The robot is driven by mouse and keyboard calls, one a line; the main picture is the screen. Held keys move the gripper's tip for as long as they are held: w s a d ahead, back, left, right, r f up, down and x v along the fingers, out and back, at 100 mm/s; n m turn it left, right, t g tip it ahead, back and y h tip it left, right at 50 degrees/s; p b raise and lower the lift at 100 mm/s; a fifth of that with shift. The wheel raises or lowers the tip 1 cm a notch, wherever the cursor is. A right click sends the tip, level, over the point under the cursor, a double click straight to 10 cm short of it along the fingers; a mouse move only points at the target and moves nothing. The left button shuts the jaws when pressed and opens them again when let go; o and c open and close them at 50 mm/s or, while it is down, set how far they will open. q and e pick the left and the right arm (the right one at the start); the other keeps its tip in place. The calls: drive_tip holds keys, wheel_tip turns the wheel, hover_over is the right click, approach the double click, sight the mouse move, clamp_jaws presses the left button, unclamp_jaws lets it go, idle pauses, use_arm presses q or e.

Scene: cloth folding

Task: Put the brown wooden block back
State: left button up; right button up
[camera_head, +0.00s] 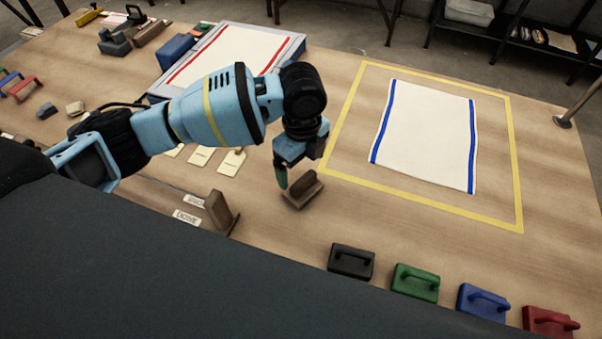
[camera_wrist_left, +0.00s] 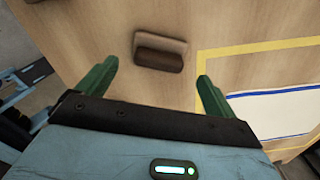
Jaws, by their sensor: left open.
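The brown wooden block (camera_head: 303,192), with a darker raised grip, sits on the bare wooden table just left of the yellow outline's lower left corner. In the left wrist view the block (camera_wrist_left: 160,50) lies ahead, across the gap between the fingertips. My left gripper (camera_head: 297,170) is open and empty. It hangs just above and behind the block in the head view, partly covering it; contact cannot be told. Its green fingers (camera_wrist_left: 158,71) stand apart. My right gripper is not in view.
A white cloth (camera_head: 425,135) with blue edges lies flat inside the yellow outline (camera_head: 518,180). Black (camera_head: 351,261), green (camera_head: 415,283), blue (camera_head: 483,303) and red (camera_head: 549,322) handled blocks line the near edge. Another brown piece (camera_head: 221,212) stands by small labels (camera_head: 187,217).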

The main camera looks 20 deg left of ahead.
sight(302, 178)
use_arm(q)
wheel_tip(302, 178, up, 6)
drive_tip(key=shift+r, duration=0.25)
